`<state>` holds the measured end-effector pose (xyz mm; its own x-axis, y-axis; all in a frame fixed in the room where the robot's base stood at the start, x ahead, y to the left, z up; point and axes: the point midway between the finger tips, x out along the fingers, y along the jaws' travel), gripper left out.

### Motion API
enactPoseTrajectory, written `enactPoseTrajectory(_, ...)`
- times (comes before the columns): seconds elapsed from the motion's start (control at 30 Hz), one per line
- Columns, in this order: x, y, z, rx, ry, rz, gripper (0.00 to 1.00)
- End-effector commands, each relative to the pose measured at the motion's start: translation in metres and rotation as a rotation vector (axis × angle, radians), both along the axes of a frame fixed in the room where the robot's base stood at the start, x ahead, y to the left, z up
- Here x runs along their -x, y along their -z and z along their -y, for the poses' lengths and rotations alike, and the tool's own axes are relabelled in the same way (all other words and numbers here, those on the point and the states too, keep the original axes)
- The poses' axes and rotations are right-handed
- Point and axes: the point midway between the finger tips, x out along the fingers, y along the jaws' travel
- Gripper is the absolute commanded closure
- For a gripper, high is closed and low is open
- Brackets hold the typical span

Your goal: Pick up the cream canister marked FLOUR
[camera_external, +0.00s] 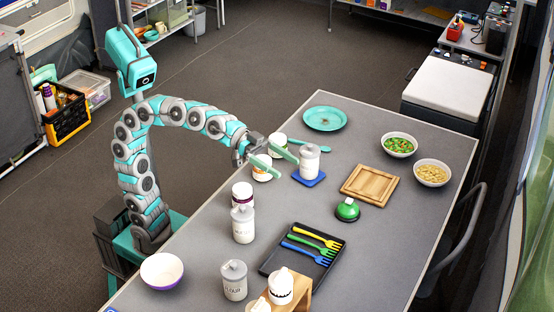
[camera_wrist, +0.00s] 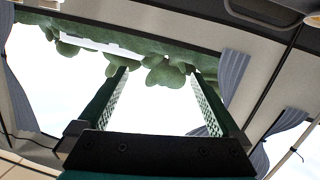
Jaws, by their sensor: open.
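A cream canister with a grey lid and dark lettering that seems to read FLOUR (camera_external: 235,284) stands upright near the front edge of the grey table. A similar lidded canister (camera_external: 243,226) stands behind it, and another (camera_external: 309,163) stands on a blue mat; their lettering is too small to read. My gripper (camera_external: 279,160) is open and empty, over the table's left side, beside the canister on the mat and well behind the FLOUR one. In the wrist view, my open fingers (camera_wrist: 160,90) frame a bright window, with no canister between them.
The grey table (camera_external: 380,240) also holds a white bowl (camera_external: 162,270), a cutlery tray (camera_external: 270,264), a wooden stand (camera_external: 298,290) with white containers, a cutting board (camera_external: 369,185), a green-topped object (camera_external: 347,209) and food bowls (camera_external: 432,173). A white-and-purple jar (camera_external: 242,193) stands behind the canisters.

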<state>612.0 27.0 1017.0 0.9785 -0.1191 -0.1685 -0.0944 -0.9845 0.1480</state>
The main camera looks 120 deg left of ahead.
Motion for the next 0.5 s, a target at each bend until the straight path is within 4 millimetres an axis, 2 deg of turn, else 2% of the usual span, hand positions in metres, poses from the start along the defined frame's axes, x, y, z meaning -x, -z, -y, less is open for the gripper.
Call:
enactPoseTrajectory(0.03, -0.001, 0.001, 0.028, 0.072, 0.060, -0.014, 0.00)
enactPoseTrajectory(0.17, 0.003, 0.018, 0.083, 0.203, 0.205, -0.078, 0.00)
enactPoseTrajectory(0.27, 0.010, 0.059, 0.119, 0.163, 0.346, -0.138, 0.00)
enactPoseTrajectory(0.3, 0.014, 0.079, 0.131, 0.114, 0.402, -0.155, 0.00)
enactPoseTrajectory(0.4, 0.024, 0.121, 0.155, -0.023, 0.536, -0.164, 0.00)
enactPoseTrajectory(0.5, 0.034, 0.151, 0.176, -0.127, 0.642, -0.155, 0.00)
